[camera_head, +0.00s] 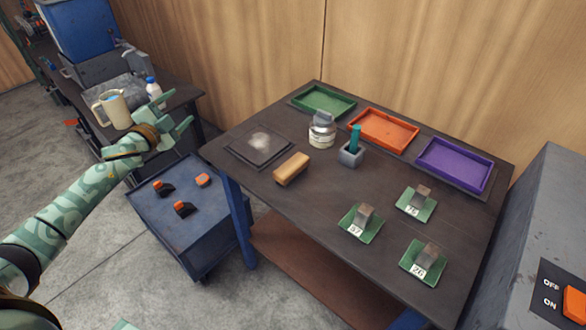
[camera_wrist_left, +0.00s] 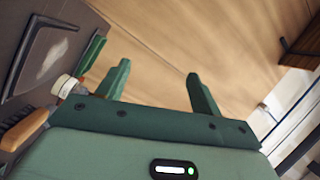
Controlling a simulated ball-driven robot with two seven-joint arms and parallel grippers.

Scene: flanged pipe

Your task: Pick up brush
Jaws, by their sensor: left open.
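The brush (camera_head: 291,169) is a tan wooden block lying on the dark table near its left front edge. In the left wrist view the brush (camera_wrist_left: 24,131) shows at the left edge, with dark bristles beside its wooden back. My left gripper (camera_head: 181,108) is open and empty. It is in the air left of the table, above the blue cart and well apart from the brush. Its two green fingers (camera_wrist_left: 158,85) also show in the left wrist view with nothing between them. My right gripper is not in view.
A dark pad with white powder (camera_head: 260,145) lies beside the brush. Behind are a jar (camera_head: 321,135), a grey holder with a teal handle (camera_head: 351,153), and green, orange (camera_head: 383,131) and purple trays. Three green plates with metal blocks (camera_head: 362,221) stand to the right. A blue cart (camera_head: 200,225) is at left.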

